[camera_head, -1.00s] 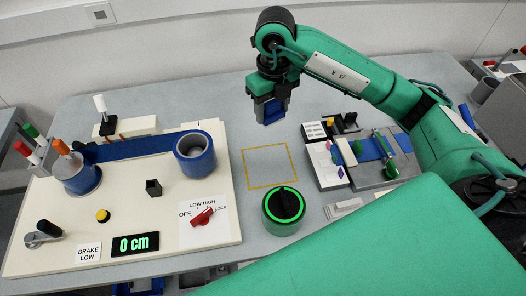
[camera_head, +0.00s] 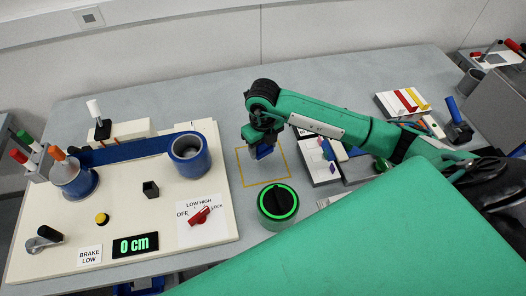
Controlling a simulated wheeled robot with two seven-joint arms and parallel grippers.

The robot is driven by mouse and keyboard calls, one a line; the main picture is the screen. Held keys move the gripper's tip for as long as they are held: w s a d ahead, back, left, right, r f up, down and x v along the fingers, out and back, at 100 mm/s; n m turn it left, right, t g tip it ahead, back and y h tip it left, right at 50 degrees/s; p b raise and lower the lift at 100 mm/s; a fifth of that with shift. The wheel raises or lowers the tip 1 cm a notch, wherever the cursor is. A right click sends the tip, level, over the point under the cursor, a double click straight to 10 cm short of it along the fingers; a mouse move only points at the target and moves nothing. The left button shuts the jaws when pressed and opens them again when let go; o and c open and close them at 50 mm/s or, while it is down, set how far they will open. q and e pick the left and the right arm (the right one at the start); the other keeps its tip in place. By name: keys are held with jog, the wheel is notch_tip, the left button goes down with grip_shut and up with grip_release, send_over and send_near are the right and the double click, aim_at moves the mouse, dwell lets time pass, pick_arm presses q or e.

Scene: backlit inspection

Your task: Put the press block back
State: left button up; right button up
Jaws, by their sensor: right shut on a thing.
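The gripper is over the far part of a yellow-outlined square (camera_head: 286,166) on the grey table. I cannot tell whether the block touches the table. My left gripper is out of view.
A black knob with a green ring (camera_head: 278,202) stands just in front of the square. A cream panel (camera_head: 135,219) with blue-belted rollers, a red switch and a "0 cm" display lies left. A white tray (camera_head: 320,168) with small parts is right, partly under my arm.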

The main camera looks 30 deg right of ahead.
aim_at(263, 153)
notch_tip(263, 153, down, 4)
jog(key=shift+r+p, duration=0.25)
jog(key=shift+p, duration=0.2)
jog(key=shift+f, duration=0.3)
jog(key=shift+f, duration=0.25)
jog(key=o, duration=0.9)
jog(key=shift+r, duration=0.1)
jog(key=shift+r, duration=0.1)
